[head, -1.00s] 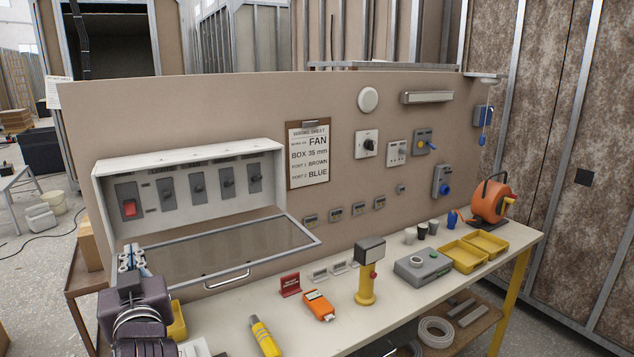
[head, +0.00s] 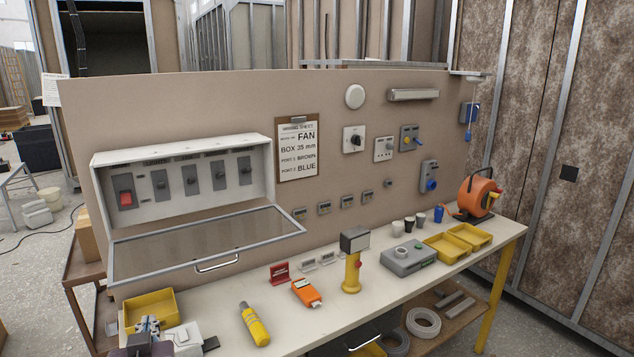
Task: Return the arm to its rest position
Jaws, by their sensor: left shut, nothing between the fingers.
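My left gripper (head: 148,326) shows at the bottom left of the head view, low in front of the bench's near left corner. It is shut and empty, with its fingers pointing up and away. A yellow bin (head: 152,308) stands just beyond it, and a white and grey device (head: 187,338) is close on its right. Most of my left arm is below the picture's edge. My right gripper is not in view.
The workbench (head: 225,315) carries a yellow tool (head: 253,325), an orange meter (head: 306,292), a yellow post (head: 352,270) and a grey box (head: 408,258). An open breaker panel (head: 182,183) has its glazed lid (head: 205,243) lowered over the bench.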

